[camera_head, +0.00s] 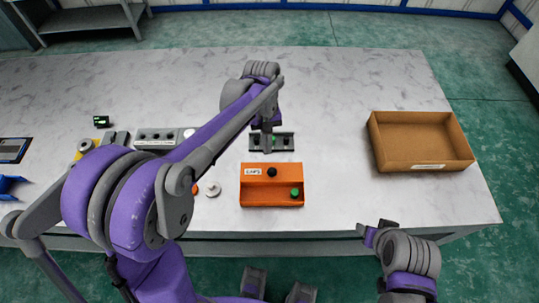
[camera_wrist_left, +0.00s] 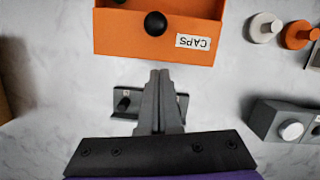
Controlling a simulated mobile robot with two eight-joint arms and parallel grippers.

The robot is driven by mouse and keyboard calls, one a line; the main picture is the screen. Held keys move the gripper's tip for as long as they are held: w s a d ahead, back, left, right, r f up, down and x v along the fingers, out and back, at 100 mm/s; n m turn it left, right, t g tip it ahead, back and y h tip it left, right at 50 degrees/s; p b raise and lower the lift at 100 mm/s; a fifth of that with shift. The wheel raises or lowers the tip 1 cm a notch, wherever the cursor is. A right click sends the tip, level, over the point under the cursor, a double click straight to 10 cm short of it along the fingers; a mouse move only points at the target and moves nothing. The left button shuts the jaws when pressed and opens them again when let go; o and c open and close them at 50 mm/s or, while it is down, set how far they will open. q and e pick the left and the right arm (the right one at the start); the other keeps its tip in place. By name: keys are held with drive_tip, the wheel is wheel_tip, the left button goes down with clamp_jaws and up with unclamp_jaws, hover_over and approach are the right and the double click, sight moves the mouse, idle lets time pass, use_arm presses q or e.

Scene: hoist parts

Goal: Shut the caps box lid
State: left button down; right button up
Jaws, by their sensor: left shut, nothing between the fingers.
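The orange caps box (camera_head: 272,202) stands on the table right of centre in the head view. Its lid (camera_head: 259,180), with a CAPS label and a black knob (camera_head: 272,172), lies over the far part. The near part looks open, with a green cap (camera_head: 295,193) in it. In the left wrist view the lid (camera_wrist_left: 125,32) and black knob (camera_wrist_left: 155,23) show at the top. My left gripper (camera_head: 267,147) is shut and empty, on the far side of the box; its fingertips (camera_wrist_left: 160,73) are apart from the lid. My right gripper (camera_head: 376,229) hangs off the table's near edge; its jaw gap is unclear.
A grey fixture (camera_head: 286,142) lies under my left gripper, beyond the box. A brown tray (camera_head: 421,158) stands at the right. A white round part (camera_head: 213,189) lies left of the box; a grey block (camera_head: 153,139) is further left. Table between box and tray is clear.

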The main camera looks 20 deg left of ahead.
sight(269, 166)
use_arm(q)
drive_tip(key=shift+s+d+f, duration=0.1)
drive_tip(key=shift+s+d, duration=0.3)
drive_tip(key=shift+s, duration=0.35)
drive_tip(key=shift+s+d+f, duration=0.1)
drive_tip(key=shift+s+d, duration=0.25)
drive_tip(key=shift+s, duration=0.4)
drive_tip(key=s, duration=0.2)
drive_tip(key=s+d, duration=0.1)
drive_tip(key=s, duration=0.1)
drive_tip(key=s+d, duration=0.1)
drive_tip(key=s, duration=0.1)
drive_tip(key=shift+s, duration=0.35)
drive_tip(key=shift+w+a, duration=0.1)
